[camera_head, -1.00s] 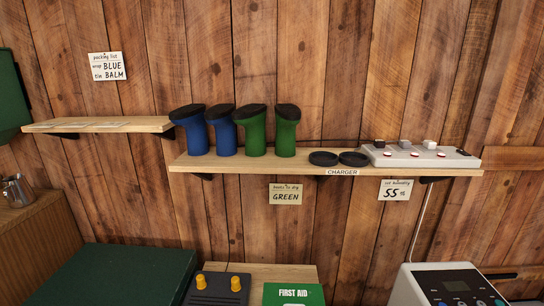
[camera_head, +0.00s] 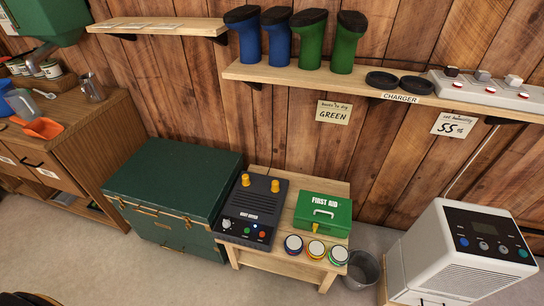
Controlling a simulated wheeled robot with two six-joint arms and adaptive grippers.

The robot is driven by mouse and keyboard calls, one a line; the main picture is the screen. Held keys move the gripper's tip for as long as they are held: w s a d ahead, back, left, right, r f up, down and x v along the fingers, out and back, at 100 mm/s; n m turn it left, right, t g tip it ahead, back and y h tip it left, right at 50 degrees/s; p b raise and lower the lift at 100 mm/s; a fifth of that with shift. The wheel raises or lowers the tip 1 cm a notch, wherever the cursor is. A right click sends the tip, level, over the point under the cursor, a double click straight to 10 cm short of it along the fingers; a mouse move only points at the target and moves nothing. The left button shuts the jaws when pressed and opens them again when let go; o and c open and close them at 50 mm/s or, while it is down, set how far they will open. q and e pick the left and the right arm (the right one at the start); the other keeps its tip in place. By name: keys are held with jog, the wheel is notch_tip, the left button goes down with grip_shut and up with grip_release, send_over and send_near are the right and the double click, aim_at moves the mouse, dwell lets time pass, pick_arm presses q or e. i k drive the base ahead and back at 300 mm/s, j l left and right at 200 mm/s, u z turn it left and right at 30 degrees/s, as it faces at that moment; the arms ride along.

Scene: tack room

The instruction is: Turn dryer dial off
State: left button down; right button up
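The boot dryer (camera_head: 255,208) is a dark box on a low wooden table in the middle of the view. Two yellow posts stand up from its top. On its sloping front, a small light dial (camera_head: 227,223) sits at the left, with several small coloured buttons or lights to its right. The dial is too small for me to tell its setting. Neither gripper is in view.
A green first aid box (camera_head: 322,213) and three round tins (camera_head: 316,249) share the low table (camera_head: 280,262). A green trunk (camera_head: 170,190) stands close at left. A bin (camera_head: 360,271) and white dehumidifier (camera_head: 470,245) stand right. Blue and green boots are on the shelf (camera_head: 350,84).

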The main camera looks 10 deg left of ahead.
aim_at(226, 223)
jog(key=u, duration=1)
jog(key=l+u, duration=0.25)
